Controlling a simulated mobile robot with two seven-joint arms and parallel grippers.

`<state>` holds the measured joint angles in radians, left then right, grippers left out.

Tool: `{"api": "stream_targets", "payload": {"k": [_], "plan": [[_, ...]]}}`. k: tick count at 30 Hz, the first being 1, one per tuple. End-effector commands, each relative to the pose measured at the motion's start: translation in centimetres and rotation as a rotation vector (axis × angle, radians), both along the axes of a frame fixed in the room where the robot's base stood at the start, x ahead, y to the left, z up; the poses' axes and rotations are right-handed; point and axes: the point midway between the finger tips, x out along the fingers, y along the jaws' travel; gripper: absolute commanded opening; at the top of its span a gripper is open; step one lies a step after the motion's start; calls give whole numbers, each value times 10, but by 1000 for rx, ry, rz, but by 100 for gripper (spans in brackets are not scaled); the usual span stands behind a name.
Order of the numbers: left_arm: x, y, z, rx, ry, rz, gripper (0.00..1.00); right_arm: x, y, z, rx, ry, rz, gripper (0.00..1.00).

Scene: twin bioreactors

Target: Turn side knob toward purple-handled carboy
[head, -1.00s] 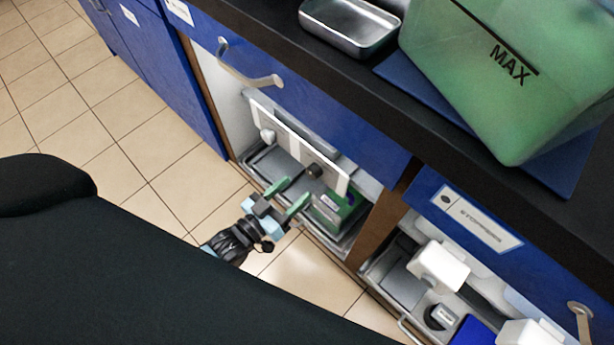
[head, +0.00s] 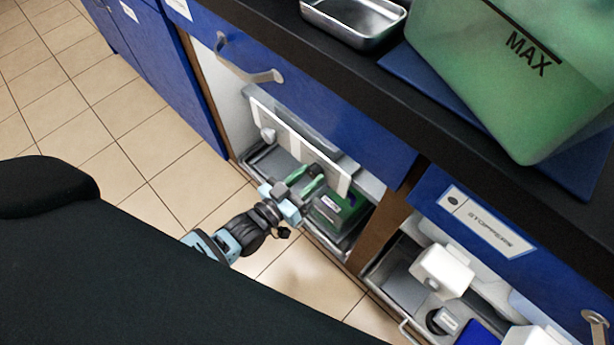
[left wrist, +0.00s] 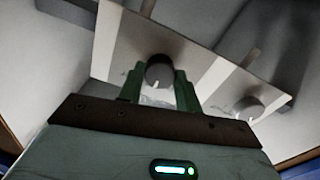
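A pale panel (head: 290,140) hangs in the open cabinet bay, with a dark round knob (head: 316,170) and a light grey knob (head: 268,135). My left gripper (head: 302,183) is at the dark knob, its green fingers apart. In the left wrist view, the dark knob (left wrist: 159,71) sits between the fingertips of my left gripper (left wrist: 158,82); I cannot tell whether they touch it. The light knob (left wrist: 249,108) is to the right there. A green container (head: 348,212) with a small purple part stands in the bay below the dark knob. My right gripper is not in view.
A blue drawer front with a metal handle (head: 245,62) overhangs the bay. A wooden divider (head: 378,228) separates it from a bay with white items (head: 440,270). A large green tank marked MAX (head: 500,80) and a metal tray (head: 352,20) stand on the black counter.

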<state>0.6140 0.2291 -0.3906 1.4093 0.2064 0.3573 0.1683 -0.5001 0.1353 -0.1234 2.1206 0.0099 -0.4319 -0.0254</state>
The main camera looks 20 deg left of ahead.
Motion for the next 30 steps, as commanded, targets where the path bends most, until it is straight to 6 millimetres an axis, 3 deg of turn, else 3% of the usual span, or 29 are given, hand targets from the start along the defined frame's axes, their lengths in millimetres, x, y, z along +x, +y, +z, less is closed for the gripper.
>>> {"api": "stream_targets", "payload": {"k": [3,14,30], "plan": [[0,0,0,0,0,0,11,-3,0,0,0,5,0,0],[0,0,0,73,-26,1,11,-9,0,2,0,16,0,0],[0,0,0,476,-172,1,11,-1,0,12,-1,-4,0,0]]}}
